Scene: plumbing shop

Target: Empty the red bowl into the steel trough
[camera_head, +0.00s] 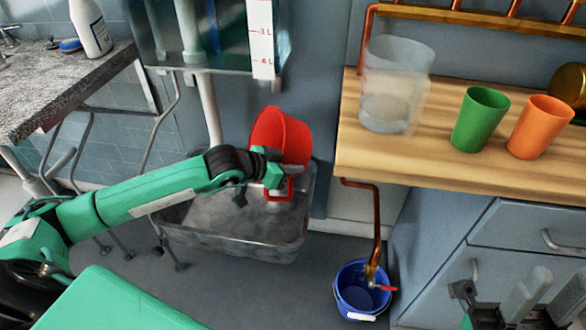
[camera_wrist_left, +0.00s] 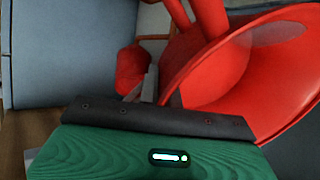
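The red bowl (camera_head: 284,138) is held over the steel trough (camera_head: 225,240), near its right back end, and is tilted on its side. My left gripper (camera_head: 277,177) is at the bowl's red handle and appears shut on it. In the left wrist view the bowl (camera_wrist_left: 285,85) shows its wide rim and a paler patch inside; the handle stands beside the finger. I cannot tell how much the bowl holds. The trough is on the floor, with a grey inside. My right gripper (camera_head: 505,300) is at the lower right, partly cut off; its finger opening is unclear.
A wooden counter (camera_head: 445,165) at right bears a clear container (camera_head: 392,100), a green cup (camera_head: 480,120) and an orange cup (camera_head: 540,127). A blue bucket (camera_head: 352,298) stands on the floor under a copper pipe (camera_head: 376,220). A glass tank (camera_head: 165,40) stands behind the trough.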

